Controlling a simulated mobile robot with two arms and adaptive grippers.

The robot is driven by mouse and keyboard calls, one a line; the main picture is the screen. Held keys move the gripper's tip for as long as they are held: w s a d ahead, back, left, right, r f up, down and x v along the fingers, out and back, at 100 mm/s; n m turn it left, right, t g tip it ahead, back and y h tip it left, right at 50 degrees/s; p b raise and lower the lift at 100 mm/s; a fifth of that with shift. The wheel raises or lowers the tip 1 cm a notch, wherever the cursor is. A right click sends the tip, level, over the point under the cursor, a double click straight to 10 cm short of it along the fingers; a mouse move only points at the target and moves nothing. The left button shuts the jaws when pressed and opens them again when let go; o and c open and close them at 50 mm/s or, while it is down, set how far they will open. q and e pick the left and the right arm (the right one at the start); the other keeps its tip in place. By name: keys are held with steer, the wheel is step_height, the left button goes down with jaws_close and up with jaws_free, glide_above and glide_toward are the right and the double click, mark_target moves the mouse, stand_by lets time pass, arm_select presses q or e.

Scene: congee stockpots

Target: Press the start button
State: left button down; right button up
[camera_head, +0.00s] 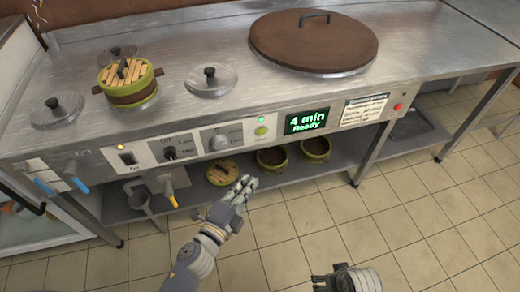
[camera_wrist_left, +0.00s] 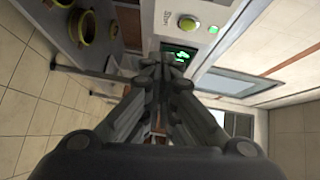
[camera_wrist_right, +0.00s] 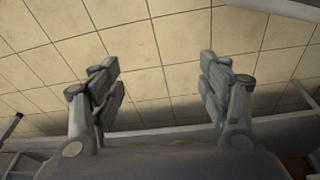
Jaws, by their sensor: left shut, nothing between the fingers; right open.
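The start button is a green round button (camera_head: 262,131) on the steel control panel, left of the lit display (camera_head: 307,121) that reads "4 min Ready". A small green light sits just above the button. The button also shows in the left wrist view (camera_wrist_left: 188,24), above and beyond my fingertips. My left gripper (camera_head: 246,183) is shut and empty, below and a little left of the button, apart from the panel. My right gripper (camera_head: 332,280) is low at the bottom edge of the head view. In the right wrist view it is open and empty (camera_wrist_right: 160,75) over floor tiles.
A large brown lid (camera_head: 313,42) and a green bamboo steamer (camera_head: 130,82) sit on the counter. Green pots (camera_head: 272,160) stand on the shelf below. The tiled floor in front is clear.

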arm_select(q)
steer(key=r, duration=0.1)
steer(key=r+m, duration=0.1)
steer(key=r+h, duration=0.1)
steer(key=shift+d+r+m+t, duration=0.1)
steer(key=shift+d+m+t, duration=0.2)
steer(key=shift+d, duration=0.1)
arm_select(e)
steer(key=shift+w+a+r, duration=0.15)
steer(key=shift+r, duration=0.55)
